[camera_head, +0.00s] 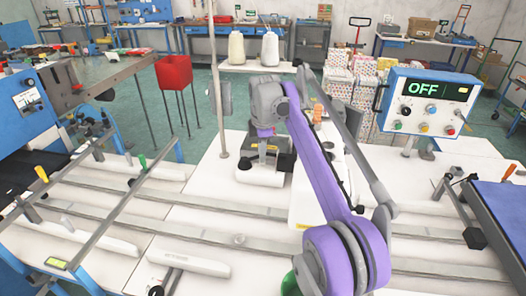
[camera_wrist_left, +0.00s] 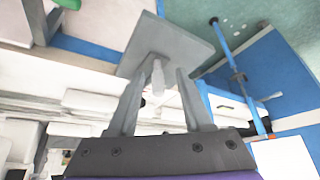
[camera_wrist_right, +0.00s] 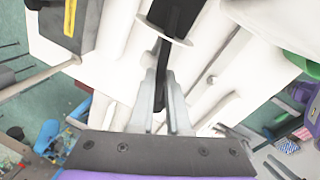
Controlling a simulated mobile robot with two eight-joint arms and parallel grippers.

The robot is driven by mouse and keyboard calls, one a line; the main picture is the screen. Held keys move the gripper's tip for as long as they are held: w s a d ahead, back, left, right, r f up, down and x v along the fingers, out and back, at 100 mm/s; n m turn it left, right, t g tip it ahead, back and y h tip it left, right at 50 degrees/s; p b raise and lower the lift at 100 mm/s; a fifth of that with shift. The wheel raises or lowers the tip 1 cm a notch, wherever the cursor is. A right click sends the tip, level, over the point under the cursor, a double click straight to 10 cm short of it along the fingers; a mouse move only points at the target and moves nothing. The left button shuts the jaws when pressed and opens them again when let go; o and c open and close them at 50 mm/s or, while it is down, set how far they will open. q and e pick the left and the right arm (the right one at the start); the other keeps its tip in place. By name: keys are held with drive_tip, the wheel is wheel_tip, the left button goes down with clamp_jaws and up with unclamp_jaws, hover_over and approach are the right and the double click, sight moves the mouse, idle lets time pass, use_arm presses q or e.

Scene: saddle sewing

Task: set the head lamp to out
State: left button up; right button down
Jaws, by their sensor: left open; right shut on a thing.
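My right gripper (camera_wrist_right: 163,78) points at the white machine table, with its two fingers close around a thin dark piece. That piece seems to join a black bar (camera_wrist_right: 180,16) with a pale disc (camera_wrist_right: 162,27) around it; I cannot tell whether it belongs to the head lamp. In the head view my purple right arm crosses the middle and hides much of the work there. A dark grey block (camera_head: 276,162) shows below its wrist. My left gripper (camera_wrist_left: 168,70) is open; a grey plate with a short rod (camera_wrist_left: 161,84) shows beyond and between its fingers.
A blue control box (camera_head: 428,103) at the right has a display reading OFF and several coloured knobs. Two thread cones (camera_head: 270,49) stand behind the arm. A red bin (camera_head: 174,72) stands at the left back. Long rails (camera_head: 190,205) cross the white table, and a thin post (camera_head: 215,95) rises from it.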

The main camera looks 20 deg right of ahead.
use_arm(q)
drive_tip(key=shift+s, duration=0.1)
use_arm(e)
drive_tip(key=shift+s, duration=0.1)
drive_tip(key=c, duration=0.9)
unclamp_jaws()
use_arm(q)
drive_tip(key=r, duration=0.1)
drive_tip(key=w+r+p, duration=0.2)
drive_tip(key=shift+r, duration=0.4)
use_arm(e)
drive_tip(key=r, duration=0.3)
drive_tip(key=s+r, duration=0.1)
drive_tip(key=r, duration=0.3)
drive_tip(key=s+r, duration=0.1)
drive_tip(key=r, duration=0.2)
drive_tip(key=shift+a+r, duration=0.25)
drive_tip(key=shift+r, duration=0.05)
use_arm(q)
drive_tip(key=shift+s, duration=0.1)
